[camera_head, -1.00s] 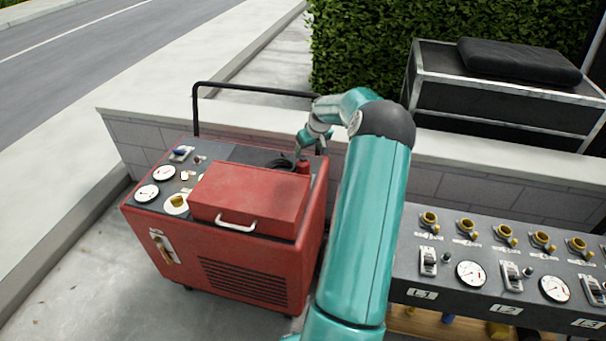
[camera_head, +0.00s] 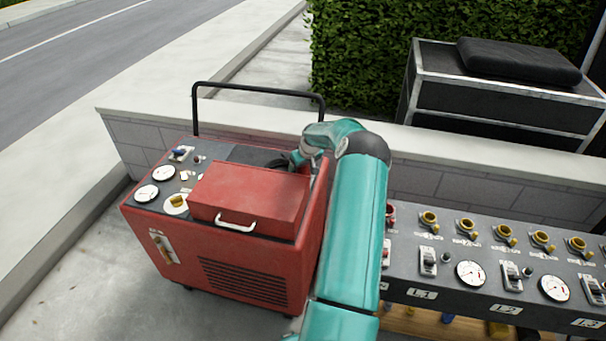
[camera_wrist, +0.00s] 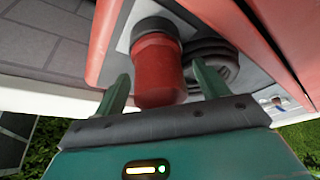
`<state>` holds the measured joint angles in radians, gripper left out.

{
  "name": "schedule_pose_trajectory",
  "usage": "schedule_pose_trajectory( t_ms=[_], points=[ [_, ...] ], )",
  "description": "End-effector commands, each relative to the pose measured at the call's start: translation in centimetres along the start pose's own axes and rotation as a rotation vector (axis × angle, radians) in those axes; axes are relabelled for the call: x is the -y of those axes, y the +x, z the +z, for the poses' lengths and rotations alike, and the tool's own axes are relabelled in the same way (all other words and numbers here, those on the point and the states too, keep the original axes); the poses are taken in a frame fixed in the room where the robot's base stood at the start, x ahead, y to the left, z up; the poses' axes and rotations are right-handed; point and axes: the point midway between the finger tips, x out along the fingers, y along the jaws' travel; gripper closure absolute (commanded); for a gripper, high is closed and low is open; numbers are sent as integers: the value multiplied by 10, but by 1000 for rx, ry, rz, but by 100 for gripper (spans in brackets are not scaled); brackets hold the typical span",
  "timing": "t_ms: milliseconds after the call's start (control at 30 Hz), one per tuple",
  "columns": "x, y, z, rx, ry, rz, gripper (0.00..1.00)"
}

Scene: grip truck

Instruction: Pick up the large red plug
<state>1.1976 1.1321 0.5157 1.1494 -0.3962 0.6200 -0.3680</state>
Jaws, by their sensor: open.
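The large red plug (camera_wrist: 158,72) shows in the wrist view, with a dark collar where it meets a light plate on the red machine. My gripper (camera_wrist: 160,85) is open, with one finger on each side of the plug.
A black coiled cable (camera_wrist: 210,60) lies beside the plug. The machine has a raised red lid (camera_head: 250,190) and a black handlebar (camera_head: 258,90). A grey control panel (camera_head: 500,255) stands to the right. A low wall (camera_head: 450,183) runs behind.

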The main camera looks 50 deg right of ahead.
Motion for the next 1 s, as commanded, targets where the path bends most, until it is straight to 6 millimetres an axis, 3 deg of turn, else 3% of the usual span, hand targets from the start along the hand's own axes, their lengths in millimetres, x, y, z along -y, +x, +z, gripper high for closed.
schedule_pose_trajectory(
  t_ms=[133, 400, 967, 1000],
  points=[
    [0, -1, 0, -1, 0, 0, 29],
    [0, -1, 0, 0, -1, 0, 82],
    [0, -2, 0, 3, -1, 1, 85],
    [1, -3, -1, 3, -1, 1, 90]
  ],
)
